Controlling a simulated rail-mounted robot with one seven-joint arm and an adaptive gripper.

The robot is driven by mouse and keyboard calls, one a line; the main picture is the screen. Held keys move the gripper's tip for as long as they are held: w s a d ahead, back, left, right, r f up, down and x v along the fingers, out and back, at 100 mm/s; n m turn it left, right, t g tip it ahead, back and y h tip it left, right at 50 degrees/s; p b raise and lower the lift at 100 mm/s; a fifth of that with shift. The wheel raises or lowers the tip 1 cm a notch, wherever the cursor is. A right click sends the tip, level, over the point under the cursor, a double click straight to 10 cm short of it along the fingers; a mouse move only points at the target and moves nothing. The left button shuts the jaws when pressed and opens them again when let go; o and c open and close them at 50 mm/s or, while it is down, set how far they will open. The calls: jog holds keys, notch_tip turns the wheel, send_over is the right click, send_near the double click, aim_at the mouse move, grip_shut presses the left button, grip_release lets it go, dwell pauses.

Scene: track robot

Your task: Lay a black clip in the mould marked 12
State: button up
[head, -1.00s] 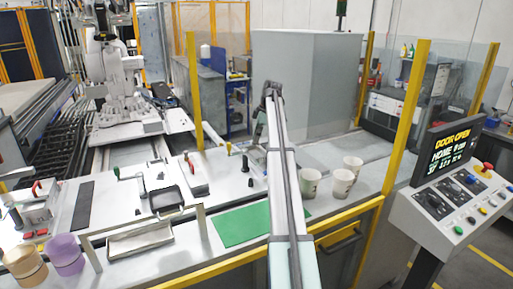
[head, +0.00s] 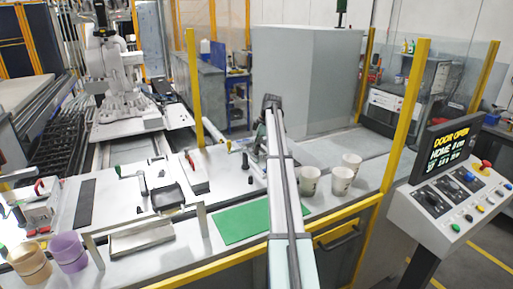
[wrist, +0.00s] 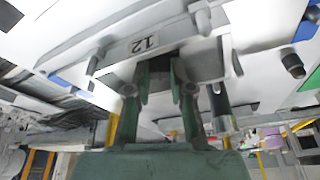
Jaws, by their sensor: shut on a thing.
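In the wrist view my gripper (wrist: 163,78) has its dark green fingers close in at a pale metal block, the mould (wrist: 115,72). A plate with the number 12 (wrist: 145,43) shows upside down on the mould's face. My gripper is shut on a small dark thing (wrist: 164,57), most likely the black clip. It is mostly hidden between the fingertips and against the mould, so I cannot tell whether it touches the mould's seat. In the head view my arm covers most of the gripper and the mould.
A black knob (wrist: 292,63) stands beside the mould. Yellow posts (head: 405,115) and a console (head: 455,190) stand right.

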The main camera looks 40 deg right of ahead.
jog(key=o, duration=0.7)
jog(key=shift+o, duration=0.2)
jog(key=b+v, duration=0.2)
jog(key=v, duration=1)
jog(key=shift+b, duration=0.4)
jog(key=shift+s+d, duration=0.1)
